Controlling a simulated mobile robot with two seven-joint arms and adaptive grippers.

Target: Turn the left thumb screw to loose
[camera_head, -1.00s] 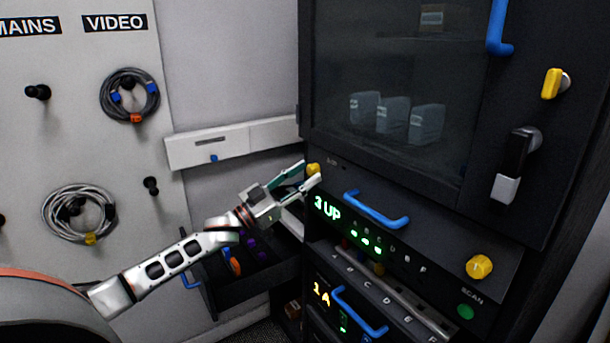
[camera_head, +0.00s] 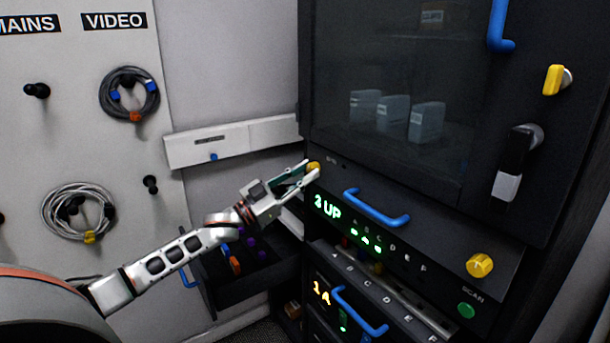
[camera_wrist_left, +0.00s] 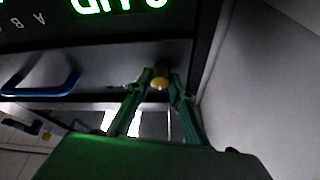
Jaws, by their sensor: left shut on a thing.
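The left thumb screw is a yellow knob (camera_head: 314,167) at the left end of the dark rack unit's front panel. My left gripper (camera_head: 308,172) reaches it from the left and is shut on it. In the left wrist view the yellow knob (camera_wrist_left: 159,83) sits between the two green fingertips (camera_wrist_left: 160,78). The right thumb screw (camera_head: 480,265) is a yellow knob at the panel's right end, with nothing touching it. My right gripper is not in view.
An open dark drawer (camera_head: 262,285) with coloured items lies below my left arm. A glass-fronted cabinet (camera_head: 400,60) stands above. Coiled cables (camera_head: 78,212) hang on the left wall.

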